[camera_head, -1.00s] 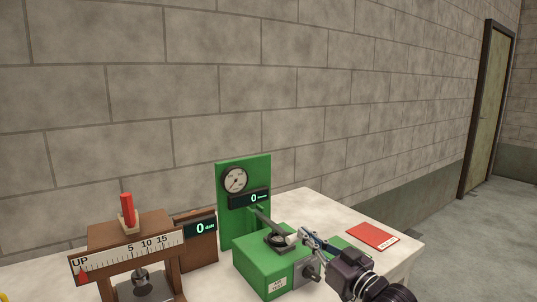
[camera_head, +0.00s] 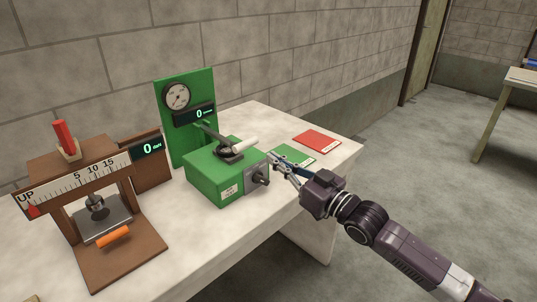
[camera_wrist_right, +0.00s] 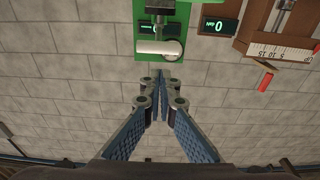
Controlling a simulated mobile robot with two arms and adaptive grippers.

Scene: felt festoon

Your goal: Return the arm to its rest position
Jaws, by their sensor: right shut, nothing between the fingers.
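My right gripper (camera_head: 276,160) is shut and empty in the head view. Its fingertips are close to the right side of the green machine (camera_head: 203,179), near the dark knob on it. Whether they touch it I cannot tell. In the right wrist view the shut fingers (camera_wrist_right: 160,76) point towards a white cylinder (camera_wrist_right: 160,48) on the green machine. The white cylinder also shows on top of the machine in the head view (camera_head: 244,145). My right arm reaches in from the lower right. My left gripper is not in view.
A brown wooden gauge (camera_head: 88,165) with a scale and an orange cylinder (camera_head: 114,236) stands at the left of the white table (camera_head: 215,245). A red card (camera_head: 317,140) and a green card (camera_head: 294,155) lie behind the gripper. Open floor (camera_head: 420,190) is at the right.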

